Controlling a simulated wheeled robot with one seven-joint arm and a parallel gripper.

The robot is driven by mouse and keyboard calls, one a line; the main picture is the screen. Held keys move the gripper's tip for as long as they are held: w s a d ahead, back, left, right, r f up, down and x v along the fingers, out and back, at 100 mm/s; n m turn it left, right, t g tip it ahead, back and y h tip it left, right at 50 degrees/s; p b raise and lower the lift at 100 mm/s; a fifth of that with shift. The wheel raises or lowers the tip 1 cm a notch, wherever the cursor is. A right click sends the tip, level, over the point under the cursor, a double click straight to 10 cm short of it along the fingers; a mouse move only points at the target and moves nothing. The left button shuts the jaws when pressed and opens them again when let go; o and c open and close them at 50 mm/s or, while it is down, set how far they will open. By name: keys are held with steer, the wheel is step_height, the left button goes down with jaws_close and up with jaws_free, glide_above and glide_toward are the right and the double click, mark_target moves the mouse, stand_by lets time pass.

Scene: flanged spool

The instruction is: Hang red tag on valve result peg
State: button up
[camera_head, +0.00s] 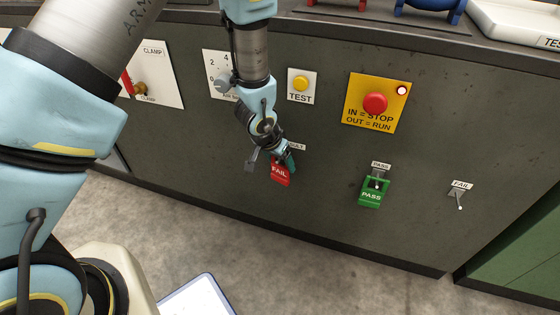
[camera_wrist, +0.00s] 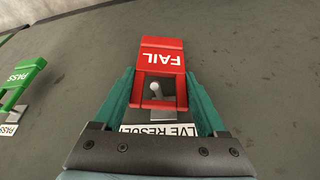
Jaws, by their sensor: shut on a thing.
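The red FAIL tag (camera_head: 281,174) is at the valve result peg on the grey panel. In the wrist view the red tag (camera_wrist: 163,62) has a square window near its top bar, with its FAIL text upside down. My gripper (camera_head: 287,160) is shut on the tag, with one teal finger on each side in the wrist view (camera_wrist: 158,96). The grey valve result peg (camera_wrist: 156,90) shows inside the window; I cannot tell how far it passes through. Its label (camera_wrist: 160,129) is partly hidden by my gripper.
A green PASS tag (camera_head: 371,194) hangs on the PASS peg to the right. The FAIL peg (camera_head: 460,198) farther right is bare. Above are a yellow TEST button (camera_head: 301,84), a red stop button (camera_head: 375,103) and a dial (camera_head: 224,82). The panel below the tag is clear.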

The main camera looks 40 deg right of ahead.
steer(key=o, duration=1.3)
steer(key=shift+c, duration=0.2)
steer(key=shift+r, duration=0.1)
steer(key=p+v, duration=0.2)
steer(key=v, duration=0.9)
steer(key=w+a+r+n+t+y, duration=0.1)
steer(key=w+a+r+n, duration=0.2)
steer(key=w+a, duration=0.45)
steer(key=w+a+r+n+y, duration=0.25)
steer(key=w+a+r, duration=0.2)
steer(key=a, duration=0.55)
steer(key=s+a+r+n, duration=0.1)
steer(key=a+r+n, duration=0.25)
steer(key=a, duration=0.65)
steer(key=s+a+r+n, duration=0.15)
steer(key=a+n, duration=0.25)
steer(key=a, duration=0.6)
steer(key=w+p+v, duration=0.2)
steer(key=p+v, duration=0.8)
steer(key=w+d+r+p+v, duration=0.1)
steer(key=w+p+v, duration=0.1)
steer(key=p+v, duration=0.9)
steer(key=shift+w+r+g+y, duration=0.25)
steer(key=shift+r+g+y, duration=0.1)
steer(key=shift+g, duration=0.05)
steer(key=shift+a, duration=0.15)
